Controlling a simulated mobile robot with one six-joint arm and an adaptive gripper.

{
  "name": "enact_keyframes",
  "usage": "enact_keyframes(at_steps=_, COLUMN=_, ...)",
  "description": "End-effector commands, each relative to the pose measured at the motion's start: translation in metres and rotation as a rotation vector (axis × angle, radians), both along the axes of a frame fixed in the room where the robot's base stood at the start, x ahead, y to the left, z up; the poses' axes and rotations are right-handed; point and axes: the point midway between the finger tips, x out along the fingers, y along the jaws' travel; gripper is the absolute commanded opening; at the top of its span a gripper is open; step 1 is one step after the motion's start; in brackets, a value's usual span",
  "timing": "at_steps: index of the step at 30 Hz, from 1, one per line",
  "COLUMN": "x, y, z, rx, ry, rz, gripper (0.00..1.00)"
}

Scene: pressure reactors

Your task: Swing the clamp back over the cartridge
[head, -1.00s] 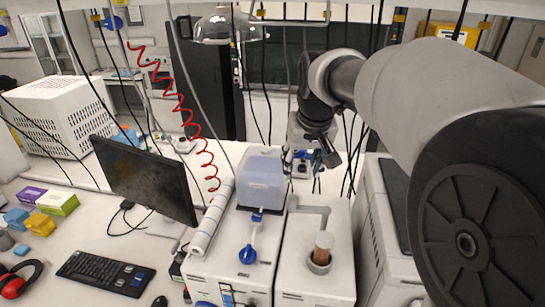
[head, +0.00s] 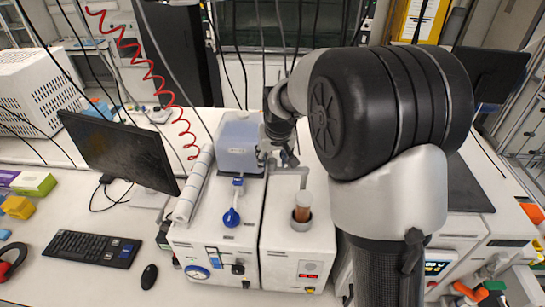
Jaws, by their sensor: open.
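The cartridge (head: 302,207) is a brown upright cylinder seated in a round holder on top of the right white reactor unit. The clamp (head: 291,171) is a grey bent arm just behind it; its end lies near the cartridge's top in the picture, and I cannot tell whether it is over or behind it. My gripper (head: 279,158) is open and empty, pointing down at the back of this unit. It is beside and slightly behind the clamp's left end. It partly hides that end, and I cannot tell whether they touch.
A translucent blue-grey container (head: 239,143) stands close left of my gripper. A blue-knobbed valve (head: 232,217) is on the left unit. My arm covers the area right of the cartridge.

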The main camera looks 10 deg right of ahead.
Motion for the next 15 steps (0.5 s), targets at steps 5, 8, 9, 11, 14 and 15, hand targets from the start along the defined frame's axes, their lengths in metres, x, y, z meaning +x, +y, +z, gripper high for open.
enact_keyframes(at_steps=5, x=0.0005, y=0.0, z=-0.0005, rx=0.0, ry=-0.001, rz=0.0, gripper=0.44)
enact_keyframes(at_steps=8, x=0.0005, y=0.0, z=-0.0003, rx=0.0, ry=-0.001, rz=0.0, gripper=0.42)
enact_keyframes(at_steps=9, x=0.0005, y=0.0, z=-0.0003, rx=0.0, ry=-0.001, rz=0.0, gripper=0.4)
enact_keyframes(at_steps=11, x=0.0004, y=0.0, z=-0.0004, rx=0.0, ry=-0.001, rz=0.0, gripper=0.36)
enact_keyframes(at_steps=14, x=0.0004, y=0.0, z=-0.0003, rx=0.0, ry=-0.001, rz=0.0, gripper=0.29)
enact_keyframes(at_steps=15, x=0.0003, y=0.0, z=-0.0002, rx=0.0, ry=-0.001, rz=0.0, gripper=0.26)
